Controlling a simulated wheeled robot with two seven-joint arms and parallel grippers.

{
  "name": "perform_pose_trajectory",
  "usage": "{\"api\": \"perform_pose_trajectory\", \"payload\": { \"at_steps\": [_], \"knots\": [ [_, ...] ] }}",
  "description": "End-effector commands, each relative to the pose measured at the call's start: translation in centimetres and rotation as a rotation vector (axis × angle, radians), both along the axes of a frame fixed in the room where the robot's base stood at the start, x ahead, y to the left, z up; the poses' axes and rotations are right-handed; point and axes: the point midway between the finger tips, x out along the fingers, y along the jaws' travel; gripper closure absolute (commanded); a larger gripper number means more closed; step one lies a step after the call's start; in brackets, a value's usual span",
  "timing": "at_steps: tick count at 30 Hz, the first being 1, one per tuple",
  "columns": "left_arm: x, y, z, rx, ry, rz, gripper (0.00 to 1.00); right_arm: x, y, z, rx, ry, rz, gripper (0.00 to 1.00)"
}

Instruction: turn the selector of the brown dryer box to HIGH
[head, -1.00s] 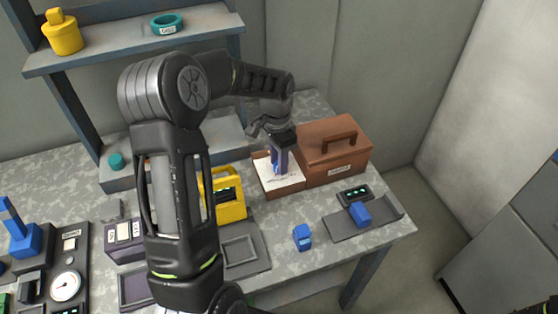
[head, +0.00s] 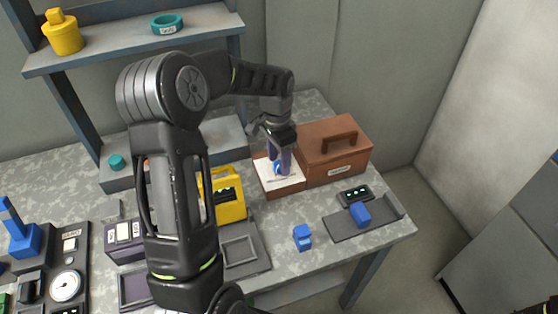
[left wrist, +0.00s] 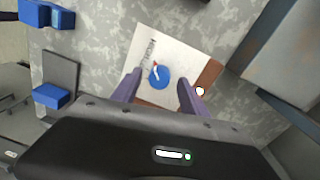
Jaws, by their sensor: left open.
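The brown dryer box (head: 343,165) stands on the bench with its handle on top. Its low front part carries a white panel (head: 290,182). A round blue selector (left wrist: 159,77) with a small pale-and-red pointer sits on that panel in the left wrist view. In the head view the selector (head: 277,168) is partly hidden by my fingers. My left gripper (head: 279,165) is open above the panel, its purple fingers on either side of the selector. I cannot tell whether they touch it. My right gripper is not in view.
Close by on the left is a yellow device (head: 231,205). A small blue block (head: 302,237) lies in front, and another blue block (head: 360,213) sits on a dark tray (head: 345,229) at right. A shelf (head: 140,45) rises behind. Bare bench shows around the blue block.

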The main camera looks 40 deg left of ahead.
Motion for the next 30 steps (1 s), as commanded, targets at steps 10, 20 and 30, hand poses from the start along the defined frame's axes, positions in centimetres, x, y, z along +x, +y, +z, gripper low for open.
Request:
{"api": "perform_pose_trajectory", "payload": {
  "at_steps": [10,20,30],
  "knots": [
    [0.2,0.3,5.2,0.001,-0.004,-0.001,0.49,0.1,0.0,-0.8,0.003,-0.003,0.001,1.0],
    [0.1,0.3,7.2,-0.001,0.0,-0.001,0.49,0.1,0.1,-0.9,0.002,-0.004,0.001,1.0],
    [0.2,0.3,7.2,-0.001,0.0,-0.001,0.49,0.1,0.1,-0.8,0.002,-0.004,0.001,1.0]
  ]
}}
